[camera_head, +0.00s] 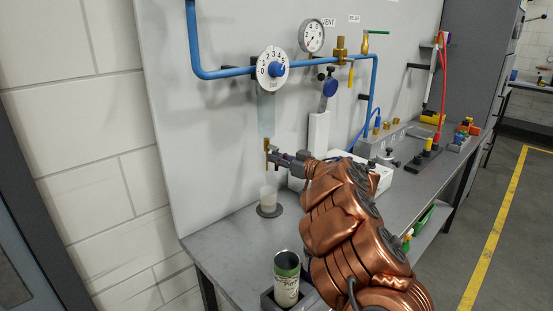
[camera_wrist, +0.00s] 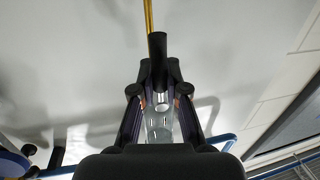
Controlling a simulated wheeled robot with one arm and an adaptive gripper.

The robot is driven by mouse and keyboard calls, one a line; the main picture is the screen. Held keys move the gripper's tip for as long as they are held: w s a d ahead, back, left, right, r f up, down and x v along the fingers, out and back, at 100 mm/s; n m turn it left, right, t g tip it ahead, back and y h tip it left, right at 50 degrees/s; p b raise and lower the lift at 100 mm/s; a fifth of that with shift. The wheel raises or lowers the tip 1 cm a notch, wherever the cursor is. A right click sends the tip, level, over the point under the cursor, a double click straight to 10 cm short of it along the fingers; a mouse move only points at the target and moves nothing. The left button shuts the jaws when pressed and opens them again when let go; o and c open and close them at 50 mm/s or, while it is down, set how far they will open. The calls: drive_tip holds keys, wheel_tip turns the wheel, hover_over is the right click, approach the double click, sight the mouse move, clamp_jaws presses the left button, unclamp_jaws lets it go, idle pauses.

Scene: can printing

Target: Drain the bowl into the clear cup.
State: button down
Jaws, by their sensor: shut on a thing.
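The clear bowl (camera_head: 267,114) hangs under the white dial (camera_head: 272,68) on the blue pipe; it looks pale and see-through, and I cannot make out any liquid in it. Its lower part also shows between the fingers in the wrist view (camera_wrist: 158,125). A thin brass drain piece (camera_head: 266,146) is below the bowl. My gripper (camera_head: 271,156) is at this drain, shut on its black handle (camera_wrist: 158,48). The clear cup (camera_head: 268,194) stands upright below on a dark round pad (camera_head: 270,211), with pale, cloudy liquid in its lower part.
A green and white can (camera_head: 286,280) stands in a holder at the bench's front. A pressure gauge (camera_head: 312,36) and brass valve (camera_head: 341,50) are on the pipe. A white box (camera_head: 371,178) lies behind my arm. The bench left of the cup is clear.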

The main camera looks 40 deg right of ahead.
drive_tip(key=shift+d+n, duration=0.1)
drive_tip(key=shift+n, duration=0.4)
drive_tip(key=c, duration=1.2)
unclamp_jaws()
drive_tip(key=v, duration=1.2)
drive_tip(key=shift+r, duration=0.1)
